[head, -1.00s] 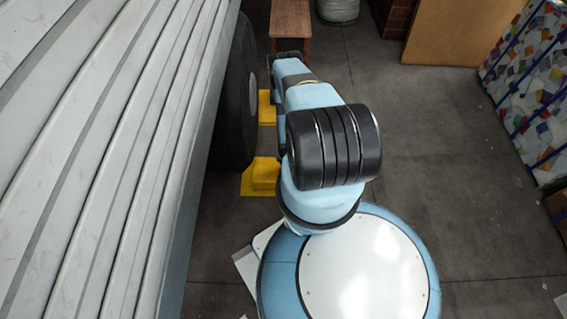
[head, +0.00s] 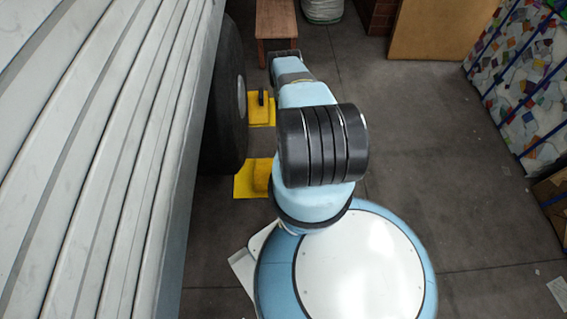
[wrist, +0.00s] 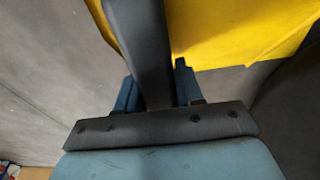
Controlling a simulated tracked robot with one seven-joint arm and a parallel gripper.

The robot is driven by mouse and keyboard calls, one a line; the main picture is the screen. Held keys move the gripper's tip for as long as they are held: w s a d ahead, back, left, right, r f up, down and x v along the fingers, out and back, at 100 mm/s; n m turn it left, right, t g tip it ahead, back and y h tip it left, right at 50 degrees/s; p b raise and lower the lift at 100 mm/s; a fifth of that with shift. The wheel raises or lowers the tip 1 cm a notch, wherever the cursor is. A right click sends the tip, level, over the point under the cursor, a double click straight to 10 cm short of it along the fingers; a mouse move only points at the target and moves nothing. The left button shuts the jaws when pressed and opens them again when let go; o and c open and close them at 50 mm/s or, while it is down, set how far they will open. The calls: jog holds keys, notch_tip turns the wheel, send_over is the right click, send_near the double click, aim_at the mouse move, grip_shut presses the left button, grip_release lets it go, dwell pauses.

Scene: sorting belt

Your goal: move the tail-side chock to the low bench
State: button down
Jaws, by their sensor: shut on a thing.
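Two yellow chocks stand on the floor beside a dark wheel in the head view. The far chock (head: 261,112) has a black upright handle that shows clear of my arm. The near chock (head: 254,180) is partly covered by my arm on its right. The low bench (head: 277,18), brown wood, is at the top of the head view, beyond my arm's end. In the wrist view my gripper (wrist: 155,92) is shut on a dark bar, the handle of a yellow chock (wrist: 235,28). My fingers are hidden in the head view, so I cannot tell which chock it is.
The wheel (head: 226,100) and a large grey ribbed body (head: 100,150) close off the left side. A tan panel (head: 440,28) and a colourful scrap-filled rack (head: 535,80) stand at the right. The floor (head: 430,150) between my arm and the rack is clear.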

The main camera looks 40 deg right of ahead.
jog(key=shift+s+d+r, duration=0.1)
jog(key=shift+s+d, duration=0.4)
jog(key=shift+d, duration=0.2)
jog(key=shift+s+d+r, duration=0.1)
jog(key=shift+s+d, duration=0.35)
jog(key=shift+d, duration=0.25)
notch_tip(320, 180, up, 15)
dwell(1.4)
